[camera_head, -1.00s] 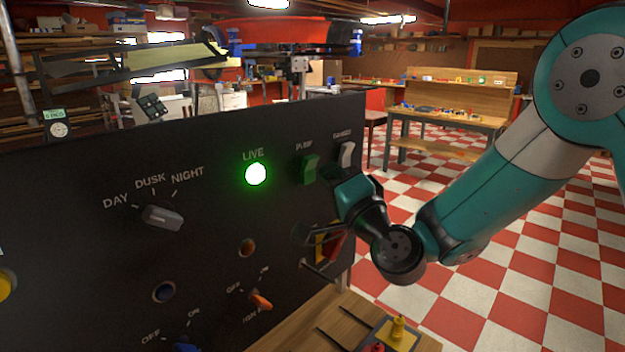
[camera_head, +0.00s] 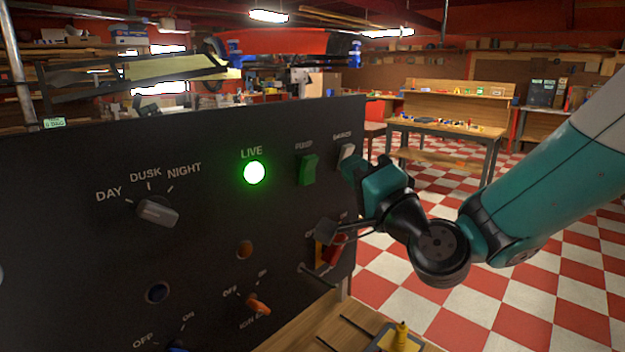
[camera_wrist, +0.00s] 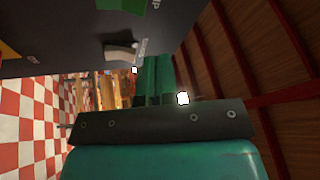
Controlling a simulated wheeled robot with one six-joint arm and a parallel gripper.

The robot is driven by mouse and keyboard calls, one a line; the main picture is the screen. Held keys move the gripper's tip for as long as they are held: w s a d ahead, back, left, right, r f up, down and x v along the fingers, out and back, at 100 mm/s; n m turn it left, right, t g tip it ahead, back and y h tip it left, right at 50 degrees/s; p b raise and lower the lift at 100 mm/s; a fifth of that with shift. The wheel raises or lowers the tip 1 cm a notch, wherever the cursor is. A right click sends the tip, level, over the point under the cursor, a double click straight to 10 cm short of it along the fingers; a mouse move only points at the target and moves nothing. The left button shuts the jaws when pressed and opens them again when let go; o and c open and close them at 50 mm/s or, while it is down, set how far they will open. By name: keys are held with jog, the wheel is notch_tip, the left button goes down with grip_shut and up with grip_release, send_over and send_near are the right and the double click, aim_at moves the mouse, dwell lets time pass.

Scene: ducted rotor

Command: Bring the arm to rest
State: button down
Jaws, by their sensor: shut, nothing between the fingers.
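My gripper (camera_head: 352,168) is at the right edge of the black control panel (camera_head: 80,225), just below and right of a white rocker switch (camera_head: 346,153). Its two teal fingers (camera_wrist: 156,72) lie side by side, closed with nothing between them. In the wrist view the white switch (camera_wrist: 121,52) is to the left of the fingers. I cannot tell whether a fingertip touches the panel. My arm (camera_head: 545,180) reaches in from the right, bent at a dark joint.
The panel carries a green switch (camera_head: 308,170), a lit green LIVE lamp (camera_head: 254,172), a grey knob (camera_head: 157,212) and an orange knob (camera_head: 258,304). A wooden ledge (camera_head: 300,325) runs below. Open checkered floor (camera_head: 400,315) lies to the right, with a workbench (camera_head: 450,130) behind.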

jog(key=s+d+f+n+g+h, duration=0.2)
jog(key=s+g, duration=0.4)
jog(key=s, duration=0.3)
jog(key=s+d+f+n+g+h, duration=0.3)
jog(key=s+d+n+g, duration=0.3)
jog(key=s, duration=0.3)
jog(key=s+d+f+n+g+h, duration=0.2)
jog(key=s+d+f+n+g, duration=0.3)
jog(key=s, duration=0.4)
jog(key=shift+n+g+h, duration=0.4)
